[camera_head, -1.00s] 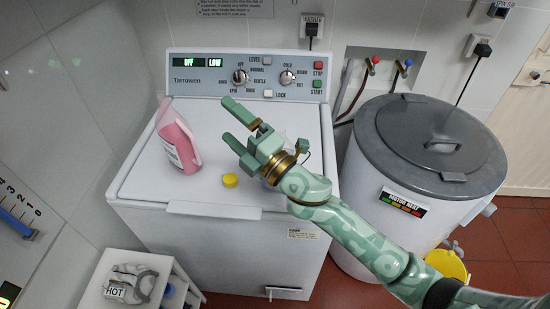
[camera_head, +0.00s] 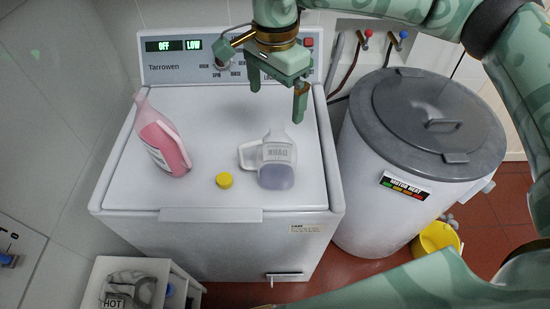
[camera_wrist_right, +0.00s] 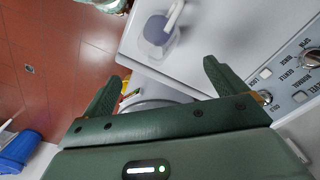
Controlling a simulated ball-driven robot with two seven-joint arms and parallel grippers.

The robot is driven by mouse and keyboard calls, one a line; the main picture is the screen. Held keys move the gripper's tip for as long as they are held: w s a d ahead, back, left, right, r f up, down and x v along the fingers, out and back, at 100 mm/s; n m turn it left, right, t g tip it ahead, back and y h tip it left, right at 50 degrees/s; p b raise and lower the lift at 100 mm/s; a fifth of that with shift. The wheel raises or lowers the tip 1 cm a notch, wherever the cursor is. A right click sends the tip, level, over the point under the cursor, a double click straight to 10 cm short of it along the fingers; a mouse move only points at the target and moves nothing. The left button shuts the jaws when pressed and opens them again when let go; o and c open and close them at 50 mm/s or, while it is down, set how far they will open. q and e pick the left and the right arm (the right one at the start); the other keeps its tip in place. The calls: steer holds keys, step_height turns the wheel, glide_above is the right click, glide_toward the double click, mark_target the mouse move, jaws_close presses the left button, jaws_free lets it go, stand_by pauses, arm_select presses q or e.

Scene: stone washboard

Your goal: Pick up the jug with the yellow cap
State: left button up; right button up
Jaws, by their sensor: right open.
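A jug with pink liquid (camera_head: 163,143) stands on the left of the white washing-machine lid. A clear jug with greyish-violet liquid (camera_head: 277,165) and a label stands to its right; it also shows in the wrist view (camera_wrist_right: 157,32). A yellow cap (camera_head: 224,180) lies on the lid between them, on neither jug. I see no jug wearing a yellow cap. My right gripper (camera_head: 278,92) is open and empty, above the back right of the lid, behind and above the clear jug. It also shows open in the wrist view (camera_wrist_right: 160,85). My left gripper is out of view.
The control panel (camera_head: 180,62) rises behind the lid, partly hidden by my right gripper. A round grey-lidded tub (camera_head: 400,110) stands to the right. A yellow bucket (camera_head: 436,238) is on the floor. The front and middle of the lid have free room.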

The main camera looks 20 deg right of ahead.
mark_target(276, 136)
step_height(276, 136, down, 6)
steer(key=shift+r, duration=0.1)
step_height(276, 136, down, 6)
steer(key=shift+s+d+f, duration=0.1)
steer(key=shift+s, duration=0.05)
steer(key=c, duration=1.7)
steer(key=shift+c, duration=0.2)
steer(key=shift+r, duration=0.2)
